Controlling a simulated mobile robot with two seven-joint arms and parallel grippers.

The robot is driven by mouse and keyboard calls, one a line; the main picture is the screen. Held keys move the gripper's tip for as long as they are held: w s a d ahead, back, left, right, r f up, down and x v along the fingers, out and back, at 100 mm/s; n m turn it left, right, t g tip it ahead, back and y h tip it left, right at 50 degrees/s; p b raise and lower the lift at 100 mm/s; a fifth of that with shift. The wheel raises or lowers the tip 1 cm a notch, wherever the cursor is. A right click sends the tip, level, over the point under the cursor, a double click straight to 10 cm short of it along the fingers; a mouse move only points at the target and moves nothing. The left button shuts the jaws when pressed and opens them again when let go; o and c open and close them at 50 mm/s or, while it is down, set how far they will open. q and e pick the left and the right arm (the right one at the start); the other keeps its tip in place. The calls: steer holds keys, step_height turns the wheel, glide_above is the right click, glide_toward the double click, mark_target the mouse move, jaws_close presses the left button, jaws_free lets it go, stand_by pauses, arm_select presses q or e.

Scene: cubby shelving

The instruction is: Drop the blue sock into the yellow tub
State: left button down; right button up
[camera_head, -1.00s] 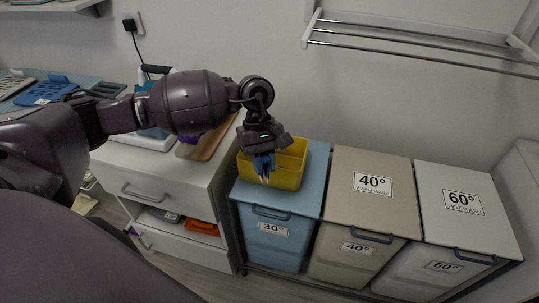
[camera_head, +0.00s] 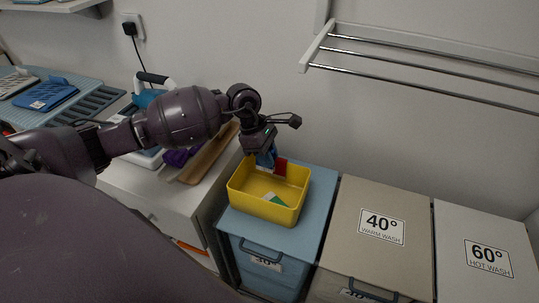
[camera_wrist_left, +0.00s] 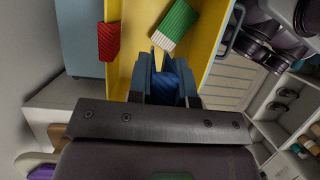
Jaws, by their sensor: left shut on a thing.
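The yellow tub (camera_head: 242,197) stands open on the blue 30° hamper lid; its wall also shows in the left wrist view (camera_wrist_left: 121,75). My left gripper (camera_head: 266,155) is over the tub's back part, shut on the blue sock (camera_head: 268,160). The sock is bunched between the fingers (camera_wrist_left: 163,88) in the left wrist view, partly hidden by them. A green piece with a white end (camera_head: 274,199) lies in the tub. A red piece (camera_head: 280,166) is at the back rim and looks draped over it. My right gripper is out of view.
The beige 40° hamper (camera_head: 371,250) and white 60° hamper (camera_head: 480,225) stand to the right. A drying rack (camera_head: 420,70) is on the wall above. A white cabinet with a wooden board (camera_head: 208,155) and purple item (camera_head: 180,156) is at left.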

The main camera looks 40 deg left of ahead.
arm_select(q)
steer(key=shift+f+b, duration=1.05)
steer(key=shift+f, duration=1.65)
steer(key=c, duration=1)
jaws_free()
steer(key=shift+o, duration=0.2)
steer(key=shift+r, duration=0.1)
glide_toward(268, 170)
steer(key=shift+w+a+f+p, duration=0.3)
steer(key=shift+w+a+p, duration=0.15)
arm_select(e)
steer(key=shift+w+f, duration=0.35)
